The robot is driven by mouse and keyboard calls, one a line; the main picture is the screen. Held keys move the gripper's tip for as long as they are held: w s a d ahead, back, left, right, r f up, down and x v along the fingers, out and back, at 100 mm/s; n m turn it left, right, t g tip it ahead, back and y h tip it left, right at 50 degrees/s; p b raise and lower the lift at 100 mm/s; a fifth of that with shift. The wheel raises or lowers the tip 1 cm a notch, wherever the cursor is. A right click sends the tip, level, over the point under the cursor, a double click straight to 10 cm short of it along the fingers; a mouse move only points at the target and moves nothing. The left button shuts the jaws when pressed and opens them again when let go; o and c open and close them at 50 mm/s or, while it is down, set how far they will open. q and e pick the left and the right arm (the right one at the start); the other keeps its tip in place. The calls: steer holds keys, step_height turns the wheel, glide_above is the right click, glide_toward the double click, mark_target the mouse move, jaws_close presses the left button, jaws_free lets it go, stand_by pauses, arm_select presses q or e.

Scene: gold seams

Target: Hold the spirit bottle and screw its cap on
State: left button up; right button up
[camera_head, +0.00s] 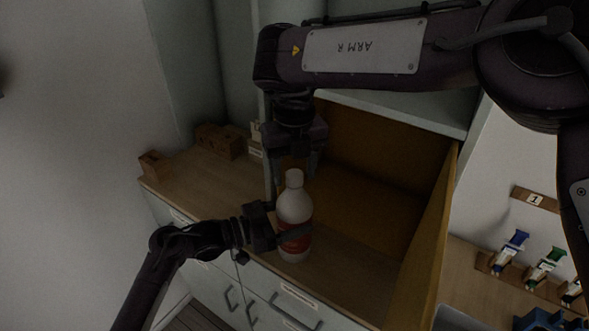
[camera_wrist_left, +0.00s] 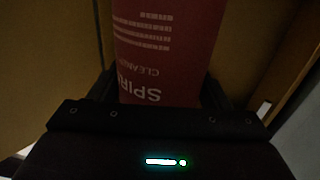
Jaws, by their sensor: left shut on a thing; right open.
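The spirit bottle (camera_head: 294,208) is white with a red label and stands upright on the wooden counter near its front edge. A white cap (camera_head: 294,178) sits at the top of its neck; I cannot tell how tightly it is seated. My left gripper (camera_head: 290,236) is shut around the bottle's body at label height. In the left wrist view the red label (camera_wrist_left: 165,45) of the bottle fills the space between the fingers. My right gripper (camera_head: 294,165) points down from above, open, with its fingers just above and around the cap's level.
A wooden-walled open compartment (camera_head: 428,255) stands right of the bottle. Small brown boxes (camera_head: 221,141) stand at the back left, another box (camera_head: 154,165) at the left edge. Drawers with handles (camera_head: 296,306) lie below the counter. A rack with coloured-top items (camera_head: 545,262) is at far right.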

steer(key=shift+r, duration=2.2)
steer(key=shift+c, duration=0.2)
step_height(320, 180, up, 4)
steer(key=shift+f+m, duration=0.25)
steer(key=shift+m, duration=0.45)
steer(key=shift+f, duration=4.05)
